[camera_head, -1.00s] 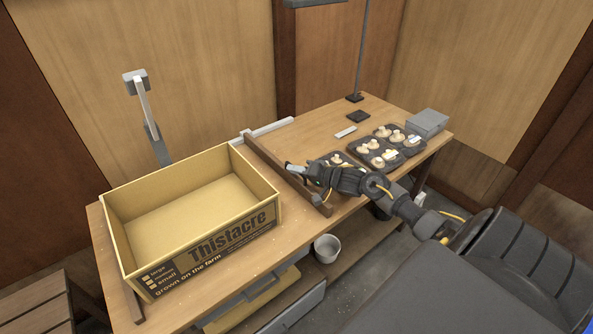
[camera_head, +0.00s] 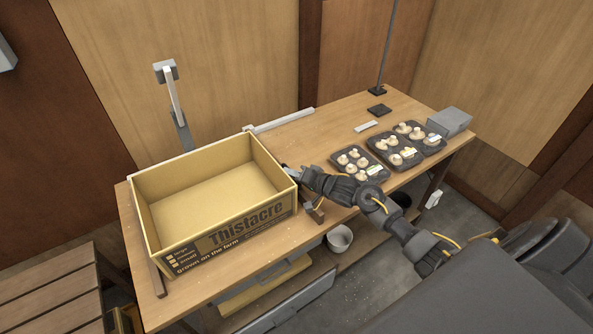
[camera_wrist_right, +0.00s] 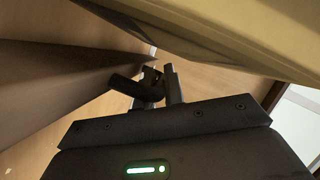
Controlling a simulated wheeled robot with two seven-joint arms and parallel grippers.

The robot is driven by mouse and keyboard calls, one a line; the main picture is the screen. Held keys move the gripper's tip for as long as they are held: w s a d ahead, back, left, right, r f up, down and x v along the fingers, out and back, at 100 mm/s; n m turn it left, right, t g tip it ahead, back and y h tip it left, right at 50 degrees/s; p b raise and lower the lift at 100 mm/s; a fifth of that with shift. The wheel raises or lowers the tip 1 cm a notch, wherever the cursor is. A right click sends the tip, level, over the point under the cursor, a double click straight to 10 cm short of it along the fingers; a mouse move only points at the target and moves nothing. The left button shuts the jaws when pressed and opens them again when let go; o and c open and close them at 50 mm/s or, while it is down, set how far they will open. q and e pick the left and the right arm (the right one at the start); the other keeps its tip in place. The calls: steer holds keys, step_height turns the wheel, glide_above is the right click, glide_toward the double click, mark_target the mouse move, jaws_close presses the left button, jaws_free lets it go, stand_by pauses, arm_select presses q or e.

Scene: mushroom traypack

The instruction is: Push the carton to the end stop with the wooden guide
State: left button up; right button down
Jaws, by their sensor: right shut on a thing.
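The carton (camera_head: 235,232) is a tan open box printed "Thistacre", upright and empty on the table. Its side also fills the upper right of the right wrist view (camera_wrist_right: 250,35). The end stop (camera_head: 158,280) is a brown strip at its left; the carton's wall hides most of it, and I cannot tell whether they touch. The wooden guide (camera_head: 316,212) stands close along the carton's right side, largely hidden by carton and gripper. It seems to be the brown board in the wrist view (camera_wrist_right: 60,75). My right gripper (camera_head: 288,169) is shut on the guide. My left gripper is out of view.
Dark trays of mushrooms (camera_head: 358,162) stand to the right, with a grey box (camera_head: 449,121) behind them. A light rail (camera_head: 280,120) lies at the back edge. A bucket (camera_head: 339,239) is below the table front. Tabletop between guide and trays is mostly clear.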

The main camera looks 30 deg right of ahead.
steer(key=c, duration=1.8)
jaws_free()
steer(key=shift+o, duration=0.2)
steer(key=shift+d, duration=0.1)
steer(key=v, duration=1)
steer(key=shift+s+b, duration=0.35)
steer(key=shift+s, duration=0.05)
